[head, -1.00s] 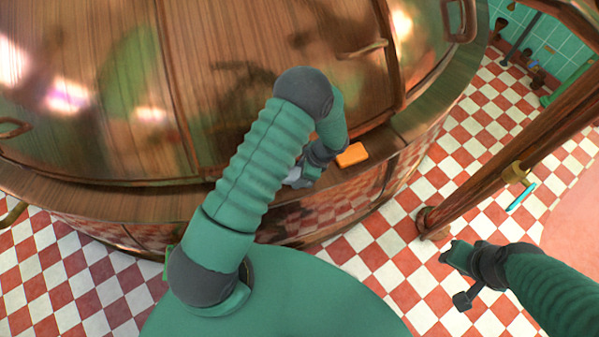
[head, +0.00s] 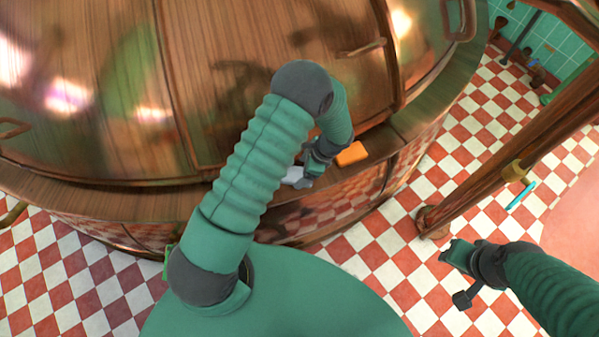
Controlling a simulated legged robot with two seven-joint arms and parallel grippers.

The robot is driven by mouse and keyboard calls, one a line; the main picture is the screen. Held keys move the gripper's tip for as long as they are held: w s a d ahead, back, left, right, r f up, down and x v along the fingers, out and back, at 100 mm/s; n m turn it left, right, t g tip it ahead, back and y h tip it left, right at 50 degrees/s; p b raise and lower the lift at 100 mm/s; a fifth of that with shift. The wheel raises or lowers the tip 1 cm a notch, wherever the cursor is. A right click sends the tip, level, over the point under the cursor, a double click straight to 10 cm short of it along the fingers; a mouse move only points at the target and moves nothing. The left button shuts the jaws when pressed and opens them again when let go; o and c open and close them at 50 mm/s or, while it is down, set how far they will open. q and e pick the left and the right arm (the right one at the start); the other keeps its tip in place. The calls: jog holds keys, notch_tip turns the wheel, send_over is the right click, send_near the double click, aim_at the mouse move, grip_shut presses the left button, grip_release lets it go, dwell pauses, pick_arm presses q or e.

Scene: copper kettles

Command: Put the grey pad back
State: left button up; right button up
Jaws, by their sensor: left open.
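The grey pad (head: 292,175) lies on the rim ledge of the large copper kettle (head: 225,198), partly hidden behind my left arm and gripper. My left gripper (head: 303,181) is open, right beside the pad at its right side; whether they touch cannot be told. My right gripper (head: 448,252) hangs over the tiled floor at the lower right, away from the kettle; its jaw gap is not clear.
An orange pad (head: 351,153) lies on the same ledge, just right of my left gripper. Handles stick out from the kettle's dome. A copper pipe (head: 490,180) with a cyan-handled valve (head: 521,196) stands at the right. The red and white floor between is clear.

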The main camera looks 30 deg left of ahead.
pick_arm(q)
jog(key=v, duration=0.9)
jog(key=s+d+r+n+t+h, duration=0.3)
jog(key=s+r+n+t+h, duration=0.1)
jog(key=s+r+n, duration=0.7)
jog(key=shift+s+r+n, duration=0.2)
jog(key=shift+r+n, duration=0.05)
jog(key=shift+n, duration=0.95)
jog(key=shift+s, duration=0.1)
